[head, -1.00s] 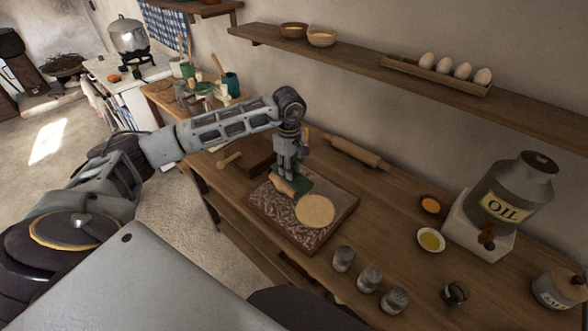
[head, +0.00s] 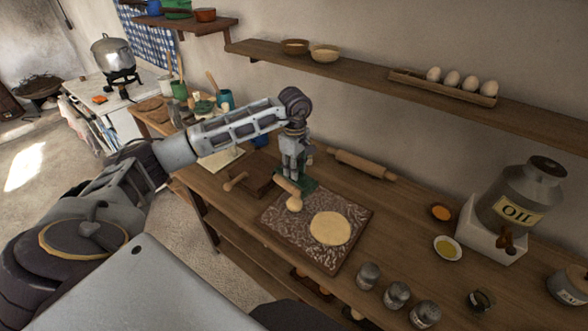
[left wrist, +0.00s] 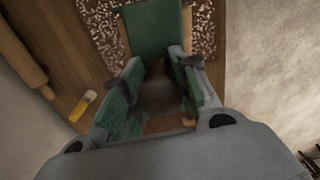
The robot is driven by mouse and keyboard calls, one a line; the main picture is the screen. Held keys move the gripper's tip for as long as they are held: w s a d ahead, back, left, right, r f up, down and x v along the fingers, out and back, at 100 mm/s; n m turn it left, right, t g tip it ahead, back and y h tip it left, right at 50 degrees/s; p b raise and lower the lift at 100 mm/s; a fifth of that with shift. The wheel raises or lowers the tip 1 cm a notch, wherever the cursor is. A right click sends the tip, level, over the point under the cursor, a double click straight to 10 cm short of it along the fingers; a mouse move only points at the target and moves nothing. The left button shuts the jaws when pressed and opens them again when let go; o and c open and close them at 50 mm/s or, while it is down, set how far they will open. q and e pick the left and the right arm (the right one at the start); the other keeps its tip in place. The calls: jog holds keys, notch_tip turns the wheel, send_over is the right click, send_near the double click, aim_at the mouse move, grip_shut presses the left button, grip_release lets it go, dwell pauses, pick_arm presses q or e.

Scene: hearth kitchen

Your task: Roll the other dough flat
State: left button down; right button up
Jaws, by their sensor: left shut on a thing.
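A flat round of dough (head: 330,228) lies on the right part of a floury board (head: 333,260). A small pale dough ball (head: 294,204) sits on the board's left part. My left gripper (head: 296,178) is over the board's back-left edge, shut on a tool with a tan roller-like part (head: 286,186) and a green part, just behind the dough ball. In the left wrist view a green flat part (left wrist: 153,30) reaches over the board beyond my fingers; the grip itself is dark. My right gripper is out of view.
A large rolling pin (head: 362,165) lies behind the board by the wall. A dark wooden block (head: 255,172) is left of the board. Several small jars (head: 397,294) stand at the front right.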

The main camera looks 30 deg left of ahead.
pick_arm(q)
jog(key=shift+d, duration=0.15)
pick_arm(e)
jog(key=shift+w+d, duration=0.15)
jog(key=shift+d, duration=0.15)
pick_arm(q)
jog(key=shift+f, duration=0.1)
jog(key=shift+f+b, duration=0.85)
jog(key=shift+f, duration=1.2)
jog(key=shift+f+b, duration=0.6)
jog(key=shift+f, duration=0.1)
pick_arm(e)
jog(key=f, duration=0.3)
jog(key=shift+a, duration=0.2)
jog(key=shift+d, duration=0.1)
pick_arm(q)
jog(key=shift+f, duration=0.35)
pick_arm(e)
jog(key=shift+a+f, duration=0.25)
